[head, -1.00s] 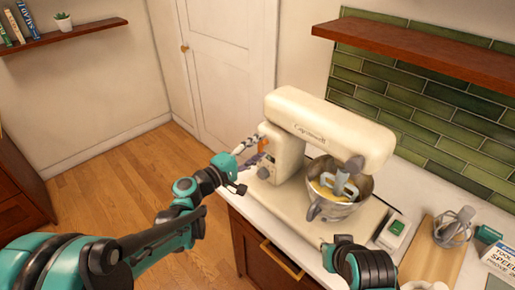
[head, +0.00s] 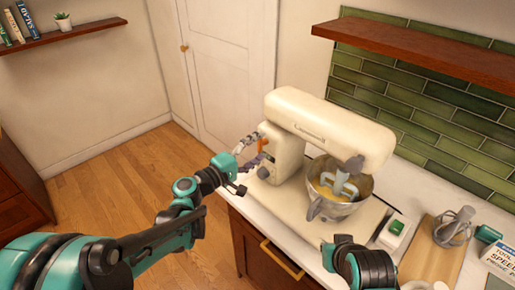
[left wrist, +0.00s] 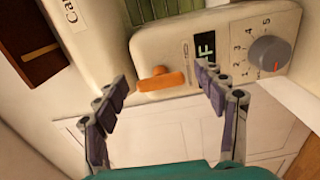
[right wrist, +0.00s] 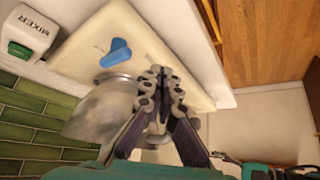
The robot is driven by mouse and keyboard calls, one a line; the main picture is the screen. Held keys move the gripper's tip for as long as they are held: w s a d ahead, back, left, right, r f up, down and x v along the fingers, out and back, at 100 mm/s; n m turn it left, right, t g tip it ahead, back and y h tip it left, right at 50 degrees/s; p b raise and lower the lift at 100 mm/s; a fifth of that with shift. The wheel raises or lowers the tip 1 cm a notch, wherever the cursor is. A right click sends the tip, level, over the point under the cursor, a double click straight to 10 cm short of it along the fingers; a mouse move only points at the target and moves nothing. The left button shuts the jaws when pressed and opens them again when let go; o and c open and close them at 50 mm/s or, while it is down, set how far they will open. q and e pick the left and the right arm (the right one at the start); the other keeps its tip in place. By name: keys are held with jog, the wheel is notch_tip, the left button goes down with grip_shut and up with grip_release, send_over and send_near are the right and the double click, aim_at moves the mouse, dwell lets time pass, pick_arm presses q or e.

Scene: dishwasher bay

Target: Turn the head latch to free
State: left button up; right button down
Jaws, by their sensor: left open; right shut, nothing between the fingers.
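The cream stand mixer (head: 330,130) stands on the counter with its head level over a metal bowl (head: 335,207). Its head latch (left wrist: 162,80) is an orange lever on the side panel, lying roughly sideways in the left wrist view; it also shows small in the head view (head: 262,146). My left gripper (left wrist: 160,92) is open, its fingers on either side of the latch in that view. Contact with the latch cannot be told. My right gripper (right wrist: 163,78) is shut and empty near the bowl and mixer base.
A switch box (head: 395,228), a wooden board (head: 432,262) and a whisk-like tool (head: 455,228) lie right of the mixer. A shelf (head: 420,50) hangs above.

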pick_arm(q)
jog(key=v, duration=1.2)
jog(key=s+f+m+g+y, duration=0.5)
jog(key=s+f+y, duration=0.1)
jog(key=s+f, duration=0.25)
jog(key=s+a+f+m+y, duration=0.3)
jog(key=s+a+y, duration=0.3)
jog(key=s+a, duration=0.2)
jog(key=shift+s+a+m+g+y, duration=0.3)
jog(key=shift+a+m+y, duration=0.1)
jog(key=shift+a, duration=0.15)
